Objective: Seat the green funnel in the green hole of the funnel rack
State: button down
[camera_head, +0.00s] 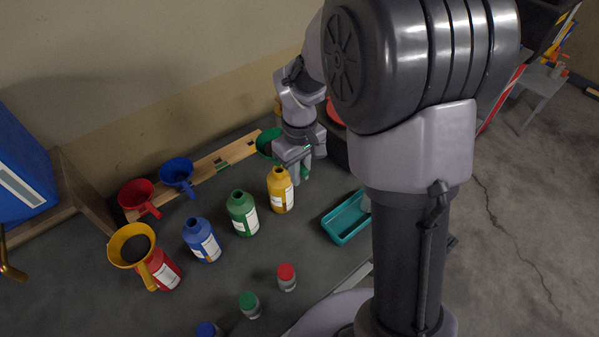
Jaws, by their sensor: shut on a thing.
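The green funnel (266,141) is at the far right end of the wooden funnel rack (208,167), partly hidden by my gripper (293,164). My gripper is shut on the green funnel, and a green piece, perhaps its handle, shows by the fingers. The exact grip is hidden. The rack has green marks on its right part, but the green hole cannot be made out clearly. The red funnel (134,193) and blue funnel (177,171) are at the rack's left part. I cannot tell whether the green funnel touches the rack.
A yellow funnel (124,237) sits on the red bottle (165,270). Blue (201,240), green (242,213) and yellow (281,190) bottles stand in front of the rack. A teal tray (346,218) lies to the right. Small red-, green- and blue-capped jars (287,278) stand near the front edge.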

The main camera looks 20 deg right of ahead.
jog(key=shift+r, duration=0.35)
jog(key=w+a+f+p, duration=0.25)
jog(key=w+a, duration=0.45)
jog(key=w, duration=0.5)
jog(key=shift+w+a+f+b, duration=0.6)
jog(key=shift+w+a+f, duration=0.5)
jog(key=shift+a+f, duration=0.5)
jog(key=shift+w+a+f+b, duration=0.55)
jog(key=shift+w+a+f, duration=0.55)
jog(key=shift+a+f, duration=0.5)
jog(key=shift+w+a+f+b, duration=0.6)
jog(key=shift+w+a+f, duration=0.65)
jog(key=shift+f, duration=0.5)
jog(key=shift+s+a+f, duration=0.1)
jog(key=shift+f, duration=0.3)
jog(key=shift+f+b, duration=0.4)
jog(key=shift+b, duration=0.05)
jog(key=shift+f, duration=0.2)
